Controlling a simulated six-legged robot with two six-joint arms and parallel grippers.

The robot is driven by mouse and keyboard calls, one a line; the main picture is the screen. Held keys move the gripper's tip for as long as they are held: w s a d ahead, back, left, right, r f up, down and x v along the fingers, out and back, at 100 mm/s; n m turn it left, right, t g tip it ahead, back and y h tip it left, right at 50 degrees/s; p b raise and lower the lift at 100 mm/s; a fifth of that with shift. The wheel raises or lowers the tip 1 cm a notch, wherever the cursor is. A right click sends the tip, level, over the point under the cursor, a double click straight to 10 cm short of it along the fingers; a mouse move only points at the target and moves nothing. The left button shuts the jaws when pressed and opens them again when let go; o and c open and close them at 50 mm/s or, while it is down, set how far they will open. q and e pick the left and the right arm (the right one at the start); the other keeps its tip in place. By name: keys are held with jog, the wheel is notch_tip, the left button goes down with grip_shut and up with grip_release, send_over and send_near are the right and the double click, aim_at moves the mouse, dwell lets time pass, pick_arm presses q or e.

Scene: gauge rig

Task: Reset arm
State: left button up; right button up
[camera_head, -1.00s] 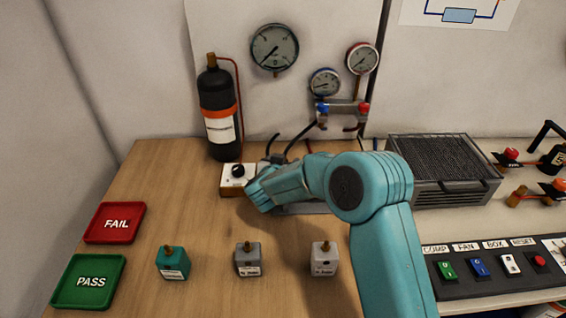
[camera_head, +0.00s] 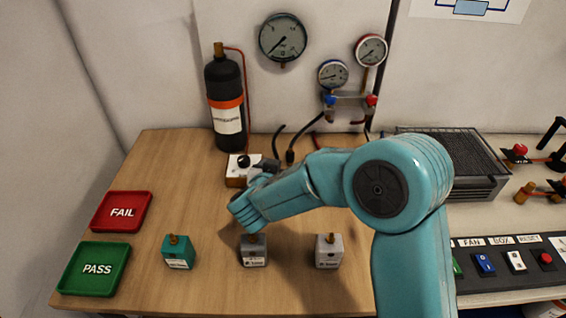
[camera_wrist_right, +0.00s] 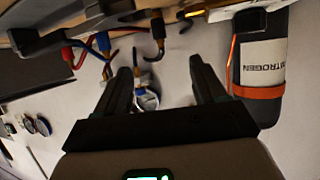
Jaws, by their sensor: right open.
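My right arm, teal, reaches in from the lower right of the head view, its wrist bent over the middle of the table. Its gripper is mostly hidden behind the wrist in that view. In the right wrist view the right gripper (camera_wrist_right: 165,80) is open, with two dark fingers spread apart and nothing held. A round gauge shows beyond the gap between them. A white box with a black knob (camera_head: 240,168) stands just beyond the wrist. Teal (camera_head: 178,252), dark grey (camera_head: 253,250) and light grey (camera_head: 328,250) blocks with brass fittings stand in front. My left gripper is not in view.
A black cylinder (camera_head: 226,95) stands at the back; gauges (camera_head: 283,38) are on the wall. A red FAIL tray (camera_head: 121,211) and green PASS tray (camera_head: 95,268) are at left. A switch panel (camera_head: 500,266) and grille box (camera_head: 450,160) are at right.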

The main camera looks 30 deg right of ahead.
jog(key=shift+s+a, duration=0.15)
jog(key=shift+s, duration=0.05)
